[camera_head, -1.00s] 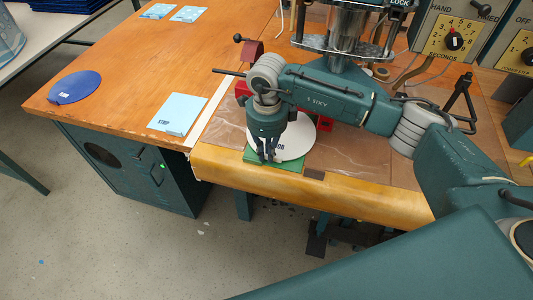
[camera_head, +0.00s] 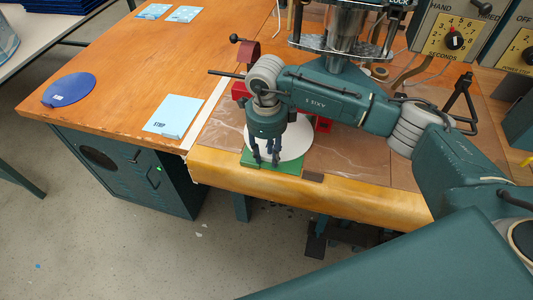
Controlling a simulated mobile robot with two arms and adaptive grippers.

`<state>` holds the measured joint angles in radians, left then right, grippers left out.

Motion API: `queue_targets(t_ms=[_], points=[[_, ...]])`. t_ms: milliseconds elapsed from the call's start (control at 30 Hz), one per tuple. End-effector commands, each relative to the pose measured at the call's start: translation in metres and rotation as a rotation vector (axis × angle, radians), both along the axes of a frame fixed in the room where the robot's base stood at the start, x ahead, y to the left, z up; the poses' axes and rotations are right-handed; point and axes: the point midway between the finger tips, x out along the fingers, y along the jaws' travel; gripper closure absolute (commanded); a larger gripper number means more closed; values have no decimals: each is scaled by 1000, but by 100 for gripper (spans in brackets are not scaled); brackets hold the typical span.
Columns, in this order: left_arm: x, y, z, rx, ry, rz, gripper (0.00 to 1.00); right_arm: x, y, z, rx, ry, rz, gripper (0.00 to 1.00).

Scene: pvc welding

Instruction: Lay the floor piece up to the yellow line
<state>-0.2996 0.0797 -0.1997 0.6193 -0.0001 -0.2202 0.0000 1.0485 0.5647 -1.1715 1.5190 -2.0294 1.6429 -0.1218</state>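A white disc (camera_head: 296,140) lies on a green plate (camera_head: 290,168) near the front edge of the work surface. I cannot tell whether this disc or another sheet is the floor piece. My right gripper (camera_head: 266,162) points down over the near left part of the disc and plate. Its two fingers stand apart with nothing seen between them, and their tips are at or just above the plate. The gripper hides part of the disc. I cannot make out a yellow line. My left gripper is not in view.
A blue disc (camera_head: 68,90) and a light blue sheet marked STRIP (camera_head: 173,116) lie on the wooden table (camera_head: 130,65). Two small pale blue sheets (camera_head: 184,14) lie at the back. A press column (camera_head: 345,30) stands behind my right arm, with dial boxes (camera_head: 455,38) to the right.

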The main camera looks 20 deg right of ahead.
Motion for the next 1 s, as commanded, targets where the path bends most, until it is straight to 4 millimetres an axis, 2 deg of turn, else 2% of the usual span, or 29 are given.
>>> queue_targets(t_ms=[33,467,1000], points=[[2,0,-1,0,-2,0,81,-3,1,-5,1,9,3,67],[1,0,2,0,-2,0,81,-5,5,-2,7,10,9,67],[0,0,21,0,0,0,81,-9,9,32,7,4,8,67]])
